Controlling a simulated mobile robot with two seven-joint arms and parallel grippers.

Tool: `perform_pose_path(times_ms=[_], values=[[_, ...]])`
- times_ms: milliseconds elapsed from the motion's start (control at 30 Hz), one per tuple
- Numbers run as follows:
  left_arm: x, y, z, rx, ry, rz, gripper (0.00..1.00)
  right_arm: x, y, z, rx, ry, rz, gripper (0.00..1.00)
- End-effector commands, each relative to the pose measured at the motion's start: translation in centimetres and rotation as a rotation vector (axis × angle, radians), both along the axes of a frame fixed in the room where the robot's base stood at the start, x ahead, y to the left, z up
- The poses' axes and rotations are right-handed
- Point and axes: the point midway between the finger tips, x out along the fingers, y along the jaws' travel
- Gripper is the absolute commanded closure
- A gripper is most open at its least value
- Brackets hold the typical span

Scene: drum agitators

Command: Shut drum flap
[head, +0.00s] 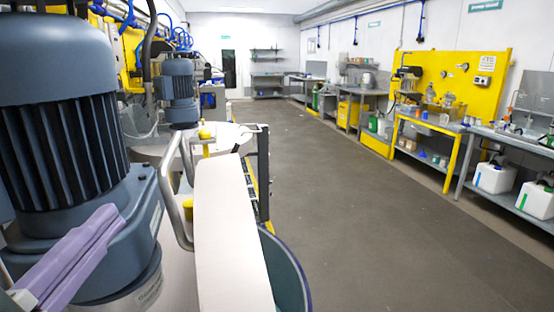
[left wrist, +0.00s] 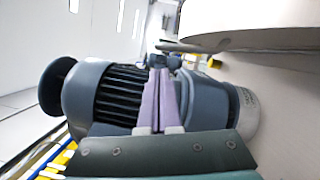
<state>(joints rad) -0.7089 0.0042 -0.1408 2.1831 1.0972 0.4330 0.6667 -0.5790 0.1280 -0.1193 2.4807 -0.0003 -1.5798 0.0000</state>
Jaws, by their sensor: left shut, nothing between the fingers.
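A cream-white flap (head: 232,235) stands raised above the drum in the middle of the head view, with a bent grey metal handle (head: 174,195) on its left side. The left wrist view shows what looks like the same flap (left wrist: 255,28) edge-on at the top right. A large blue-grey motor (head: 60,110) fills the left of the head view and the middle of the wrist view (left wrist: 110,95). My left gripper (head: 110,216), with purple fingers, is shut and empty in front of the motor, apart from the flap and handle. My right gripper is not in view.
A second motor (head: 179,92) stands farther back on another drum. A teal round edge (head: 287,270) shows low beside the flap. Workbenches with a yellow pegboard (head: 465,85) and white canisters (head: 494,178) line the right wall. The grey floor (head: 350,200) between is clear.

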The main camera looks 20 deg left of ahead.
Motion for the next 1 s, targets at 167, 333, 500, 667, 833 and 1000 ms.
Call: perform_pose_path(times_ms=[167, 333, 500, 667, 833, 1000], values=[[0.7, 1.0, 0.2, -0.027, -0.009, 0.037, 1.00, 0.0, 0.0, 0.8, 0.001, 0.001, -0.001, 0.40], [3.3, 1.8, 0.7, -0.024, -0.011, 0.035, 1.00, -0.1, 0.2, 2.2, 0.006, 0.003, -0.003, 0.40], [6.2, 2.8, 0.9, -0.023, -0.011, 0.033, 1.00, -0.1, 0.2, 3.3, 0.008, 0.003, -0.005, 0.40], [8.2, 3.4, 0.8, -0.023, -0.009, 0.032, 1.00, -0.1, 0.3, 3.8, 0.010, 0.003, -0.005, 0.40], [9.1, 3.7, 0.7, -0.022, -0.007, 0.033, 1.00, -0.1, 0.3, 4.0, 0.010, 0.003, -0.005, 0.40], [9.2, 3.8, 0.7, -0.022, -0.007, 0.033, 1.00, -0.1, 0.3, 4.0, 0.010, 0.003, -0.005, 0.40]])
